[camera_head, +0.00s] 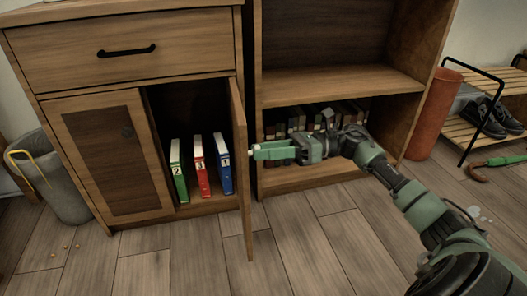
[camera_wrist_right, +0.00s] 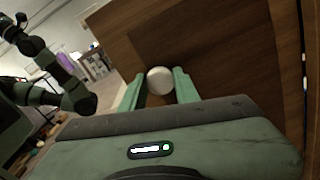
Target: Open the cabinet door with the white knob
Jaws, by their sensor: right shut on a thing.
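The cabinet door with the white knob (camera_head: 241,185) stands swung well out from the cabinet (camera_head: 140,80), seen nearly edge-on in the head view. In the right wrist view its brown panel (camera_wrist_right: 225,60) fills the right side. The round white knob (camera_wrist_right: 160,80) sits between the two green fingers of my right gripper (camera_wrist_right: 160,88), which is shut on it. In the head view my right gripper (camera_head: 262,151) is on the right side of the door, and the knob is mostly hidden. My left gripper is not in view.
Inside the open compartment stand green (camera_head: 178,171), red (camera_head: 200,166) and blue (camera_head: 223,164) binders. The left door (camera_head: 115,155) with a dark knob is closed. A bookshelf (camera_head: 330,80) stands close on the right, behind my right arm. A grey bin (camera_head: 55,185) is at left. Floor in front is mostly clear.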

